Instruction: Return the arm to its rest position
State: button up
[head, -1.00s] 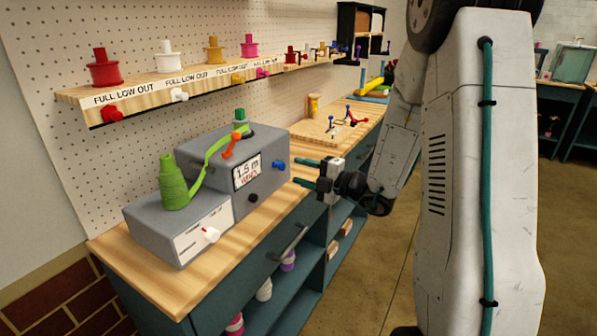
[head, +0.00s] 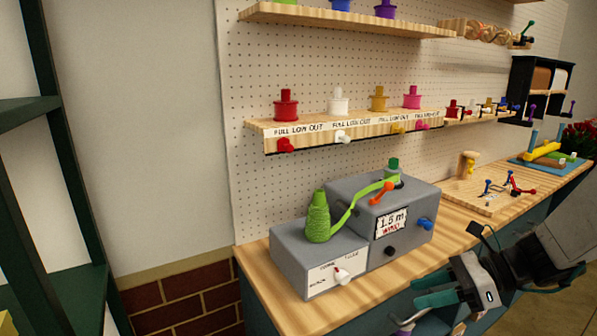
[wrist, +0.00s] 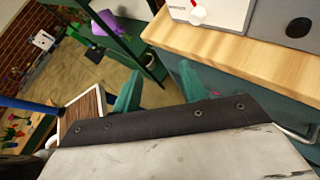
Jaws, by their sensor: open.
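My gripper (head: 428,291) is at the lower right in the head view, in front of the workbench (head: 362,290) edge and low beside it. Its teal fingers point left. In the wrist view my gripper (wrist: 158,88) shows two teal fingers spread apart with nothing between them. The bench front edge (wrist: 230,62) lies beyond the fingers there. Part of my arm at the lower right of the head view is cut off by the frame.
A grey ribbon machine (head: 340,200) with a green spool (head: 318,218) and an orange lever (head: 381,194) stands on the bench. A shelf (head: 370,129) of coloured spools hangs above. A dark green rack (head: 60,180) stands at the left. A wooden board (head: 475,193) with small levers lies farther right.

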jog(key=s+d+r+n+h, duration=0.1)
jog(key=s+r+n+h, duration=0.1)
jog(key=s+n+h, duration=0.2)
jog(key=s+r+n+h, duration=0.3)
jog(key=s+n, duration=0.4)
jog(key=n, duration=0.4)
jog(key=s+d+r+n+g+h, duration=0.1)
jog(key=s+r+n+h, duration=0.2)
jog(key=s+n+h, duration=0.2)
jog(key=s+n, duration=0.1)
jog(key=n, duration=0.1)
jog(key=shift+s+d+r+n, duration=0.15)
jog(key=shift+s+d+n, duration=0.1)
jog(key=shift+d+n, duration=0.05)
jog(key=shift+c, duration=0.3)
